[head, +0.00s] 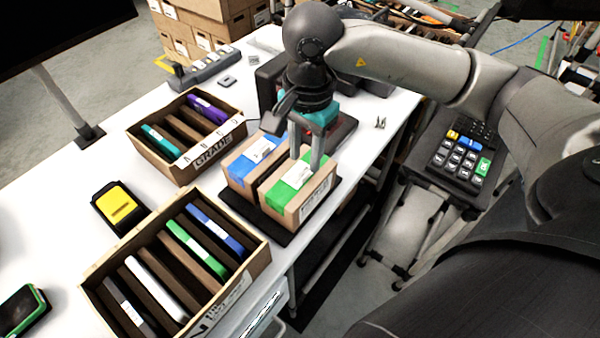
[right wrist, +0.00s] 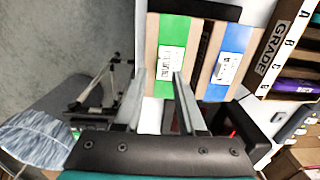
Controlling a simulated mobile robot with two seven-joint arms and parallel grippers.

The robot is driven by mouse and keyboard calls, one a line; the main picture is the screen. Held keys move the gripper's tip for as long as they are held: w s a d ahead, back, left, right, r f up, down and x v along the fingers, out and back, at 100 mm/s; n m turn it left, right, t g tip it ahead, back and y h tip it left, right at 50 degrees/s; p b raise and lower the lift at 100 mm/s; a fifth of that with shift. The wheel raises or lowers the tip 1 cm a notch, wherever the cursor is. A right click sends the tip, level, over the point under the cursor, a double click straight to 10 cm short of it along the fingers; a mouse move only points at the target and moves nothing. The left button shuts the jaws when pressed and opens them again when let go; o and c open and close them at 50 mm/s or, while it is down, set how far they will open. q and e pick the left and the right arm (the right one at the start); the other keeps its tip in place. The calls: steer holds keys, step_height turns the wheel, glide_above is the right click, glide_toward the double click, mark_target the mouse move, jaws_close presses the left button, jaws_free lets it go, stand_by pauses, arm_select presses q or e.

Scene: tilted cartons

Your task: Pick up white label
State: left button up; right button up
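A brown carton with green tape (head: 283,196) carries a white label (head: 298,174) on its top. This label also shows in the right wrist view (right wrist: 165,60). A second white label (head: 316,197) is on that carton's side. Beside it, a carton with blue tape (head: 240,167) has its own white label (head: 259,151), also seen in the right wrist view (right wrist: 226,68). My right gripper (head: 307,162) points down at the green-taped carton's top, fingers apart and nothing held. In the right wrist view its fingertips (right wrist: 159,73) flank the label; contact cannot be told. My left gripper is out of view.
A carton box marked GRADE (head: 165,160) stands behind the pair, and a larger divided box (head: 262,262) stands in front. A yellow-and-black device (head: 119,206) lies to the left. The table's edge runs close on the right, with a keypad (head: 462,157) beyond it.

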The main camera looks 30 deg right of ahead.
mark_target(303, 177)
step_height(303, 177, down, 5)
steer(key=shift+a+f, duration=0.1)
steer(key=shift+f, duration=0.1)
jaws_close()
stand_by(0.3)
